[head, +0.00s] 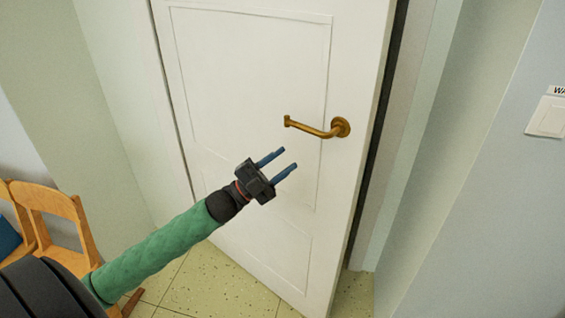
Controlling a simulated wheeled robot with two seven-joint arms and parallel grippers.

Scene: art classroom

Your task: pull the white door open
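The white door (250,90) fills the middle of the head view. A dark gap runs along its right edge, between it and the frame, so it appears slightly ajar. A brass lever handle (318,129) sits near that right edge, its lever pointing left. My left gripper (289,159) is in front of the door, below and left of the handle. Its two blue fingers are spread apart with nothing between them, and they do not touch the handle. My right gripper is not in view.
Wooden chairs (50,205) stand at the lower left, beside my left arm. A light switch (547,117) is on the blue-grey wall at the right. The speckled tile floor (215,280) in front of the door is clear where it shows.

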